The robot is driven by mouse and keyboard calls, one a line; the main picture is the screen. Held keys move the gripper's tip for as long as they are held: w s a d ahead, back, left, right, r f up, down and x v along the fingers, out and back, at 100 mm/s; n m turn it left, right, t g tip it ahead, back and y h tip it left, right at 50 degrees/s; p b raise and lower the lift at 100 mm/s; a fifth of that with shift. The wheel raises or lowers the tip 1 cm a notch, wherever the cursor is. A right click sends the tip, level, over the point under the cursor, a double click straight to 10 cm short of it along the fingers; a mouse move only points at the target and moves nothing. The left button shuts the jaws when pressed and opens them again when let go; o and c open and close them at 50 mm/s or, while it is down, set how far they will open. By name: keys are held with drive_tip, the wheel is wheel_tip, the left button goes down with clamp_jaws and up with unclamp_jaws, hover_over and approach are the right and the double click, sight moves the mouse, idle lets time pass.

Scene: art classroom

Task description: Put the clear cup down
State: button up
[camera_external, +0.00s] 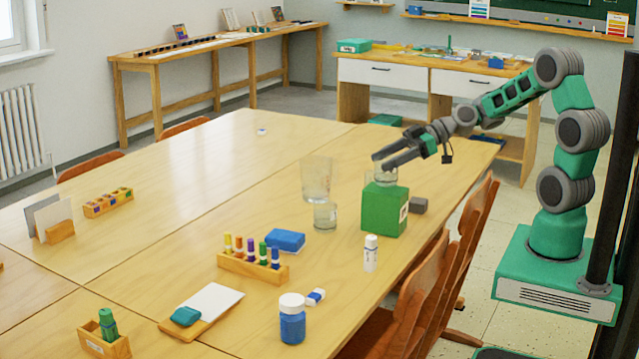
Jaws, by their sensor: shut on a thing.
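A clear cup (381,178) is at the top of a green box (383,211) near the right edge of the big table. My gripper (382,161) reaches in from the right and is shut on the cup at its upper part. The cup looks upright. I cannot tell whether its bottom rests on the box or is just above it. A taller clear glass (317,178) and a short clear glass (325,217) stand on the table to the left of the box.
A dark grey block (418,206) lies right of the box. A white glue stick (370,253), a blue block (285,241) and a marker rack (252,266) are in front. Wooden chairs (470,222) line the right edge.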

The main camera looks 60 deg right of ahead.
drive_tip(key=shift+f, duration=0.6)
drive_tip(key=shift+f, duration=0.1)
drive_tip(key=shift+f+b, duration=0.15)
drive_tip(key=shift+b, duration=0.15)
drive_tip(key=o, duration=1.3)
drive_tip(key=shift+o, duration=0.2)
